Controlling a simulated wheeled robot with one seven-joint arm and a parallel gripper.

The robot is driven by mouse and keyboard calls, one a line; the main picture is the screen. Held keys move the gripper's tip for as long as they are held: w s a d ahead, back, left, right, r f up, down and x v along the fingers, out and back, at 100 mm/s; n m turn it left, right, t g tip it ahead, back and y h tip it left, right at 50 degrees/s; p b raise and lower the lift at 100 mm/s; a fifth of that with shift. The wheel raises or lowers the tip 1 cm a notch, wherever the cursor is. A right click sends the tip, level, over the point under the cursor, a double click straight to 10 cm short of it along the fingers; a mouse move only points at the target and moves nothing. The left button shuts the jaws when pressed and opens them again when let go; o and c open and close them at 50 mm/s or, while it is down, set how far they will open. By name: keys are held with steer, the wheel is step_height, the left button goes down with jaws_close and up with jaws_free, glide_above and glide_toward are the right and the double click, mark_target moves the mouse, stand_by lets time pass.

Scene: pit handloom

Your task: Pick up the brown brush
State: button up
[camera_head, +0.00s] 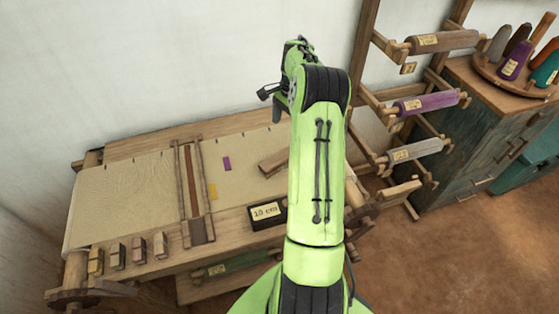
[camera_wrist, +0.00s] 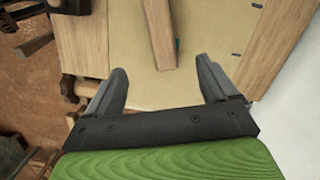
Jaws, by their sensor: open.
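A brown wooden bar (camera_head: 272,163), which looks like the brown brush, lies on the cream cloth (camera_head: 120,195) of the loom, partly hidden behind my arm. No bristles can be made out. In the wrist view a brown bar (camera_wrist: 160,35), probably the same one, runs in from the top edge, with its near end just beyond the space between my fingers. My gripper (camera_wrist: 161,70) is open and empty, its two fingers well apart over the cloth.
A black box labelled 10 cm (camera_head: 266,214) stands on the loom's front beam, left of my arm. Several small blocks (camera_head: 139,250) stand along the front left. A rack with spools (camera_head: 425,105) rises at right beside a cabinet (camera_head: 485,135). The white wall is close behind.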

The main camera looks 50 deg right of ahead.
mark_target(280, 157)
steer(key=f, duration=0.5)
steer(key=a+f+b, duration=0.1)
steer(key=f, duration=0.4)
steer(key=a+f, duration=0.1)
steer(key=f, duration=0.4)
steer(key=shift+w+a+b, duration=0.15)
steer(key=shift+w+b, duration=0.2)
steer(key=shift+b, duration=0.05)
steer(key=shift+r, duration=0.15)
steer(key=c, duration=1.1)
step_height(280, 157, up, 10)
steer(key=shift+p, duration=0.6)
